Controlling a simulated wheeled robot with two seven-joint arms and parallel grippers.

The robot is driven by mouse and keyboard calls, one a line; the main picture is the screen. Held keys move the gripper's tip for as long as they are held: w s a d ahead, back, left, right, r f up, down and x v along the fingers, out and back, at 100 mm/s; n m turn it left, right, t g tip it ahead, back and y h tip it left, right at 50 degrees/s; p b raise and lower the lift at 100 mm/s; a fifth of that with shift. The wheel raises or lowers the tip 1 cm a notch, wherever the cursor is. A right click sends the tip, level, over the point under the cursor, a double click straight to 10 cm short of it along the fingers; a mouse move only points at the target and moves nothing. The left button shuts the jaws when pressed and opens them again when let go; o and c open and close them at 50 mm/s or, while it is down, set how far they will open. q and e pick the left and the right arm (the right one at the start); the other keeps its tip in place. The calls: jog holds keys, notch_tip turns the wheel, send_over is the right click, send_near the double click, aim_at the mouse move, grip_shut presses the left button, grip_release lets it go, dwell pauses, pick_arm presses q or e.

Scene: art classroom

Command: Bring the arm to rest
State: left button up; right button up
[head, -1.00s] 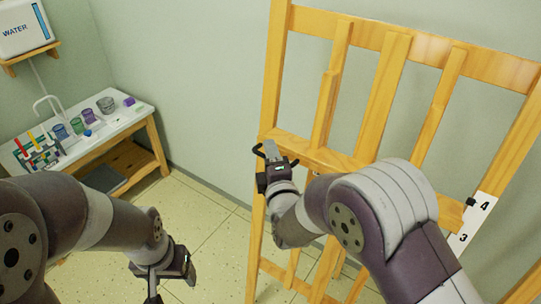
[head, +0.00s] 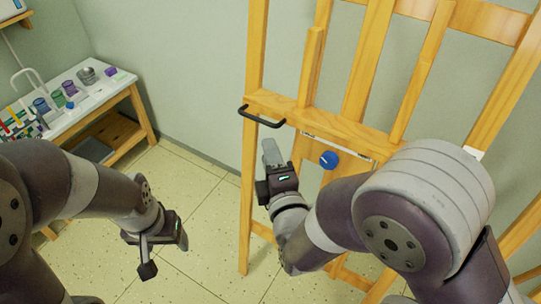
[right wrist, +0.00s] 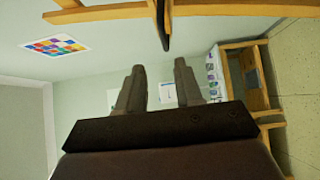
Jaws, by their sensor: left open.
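My right gripper (head: 271,152) is just below and in front of the black handle (head: 262,117) on the easel's ledge, apart from it. In the right wrist view its two fingers (right wrist: 159,76) stand apart with nothing between them. A dark curved bar, likely the handle (right wrist: 165,25), shows beyond the fingertips there. My left gripper (head: 166,253) hangs low at the left over the floor, open and empty.
The wooden easel (head: 362,60) fills the right side, with a blue knob (head: 329,160) under its ledge. A white-topped table (head: 118,84) with cups and tubes stands at the left. Tiled floor (head: 205,190) is clear between them.

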dwell(0.3)
jog(key=s+f+m+g+p, duration=0.2)
jog(key=s+f+m+g, duration=0.5)
jog(key=f+m+g, duration=0.35)
jog(key=s+d+r+m+g+h+p, duration=0.1)
jog(key=s+d+r+m+g+p, duration=0.1)
jog(key=d, duration=0.5)
jog(key=s+d+r+m+g+h+p, duration=0.1)
jog(key=s+d+r+m+g+p, duration=0.1)
jog(key=d+m, duration=0.5)
jog(key=shift+s+r+g+h, duration=0.3)
jog(key=shift+r+g+h, duration=0.1)
jog(key=shift+r+g, duration=0.55)
